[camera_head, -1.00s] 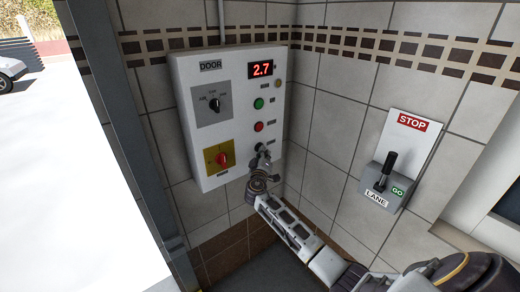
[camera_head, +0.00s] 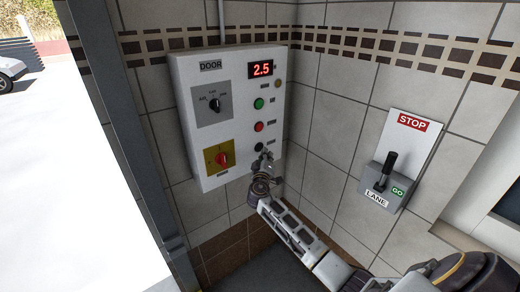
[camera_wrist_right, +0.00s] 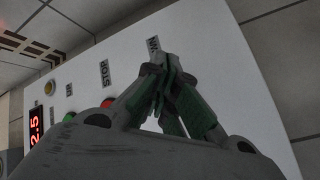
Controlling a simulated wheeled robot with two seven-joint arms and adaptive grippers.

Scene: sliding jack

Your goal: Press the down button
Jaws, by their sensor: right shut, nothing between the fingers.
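The white door control panel (camera_head: 235,70) hangs on the tiled wall and its red display (camera_head: 261,69) reads 2.5. Down its right side are a green button (camera_head: 259,104), a red button (camera_head: 259,127) and a black button (camera_head: 259,146), the lowest. My right gripper (camera_head: 266,157) is shut and empty, its tips just below and right of the black button. In the right wrist view the shut fingers (camera_wrist_right: 162,68) point at the panel beside the lowest label and hide the black button. I cannot tell whether they touch it. My left gripper is out of view.
A lane lever box (camera_head: 382,186) with a STOP sign is on the right wall. The doorway at left is open.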

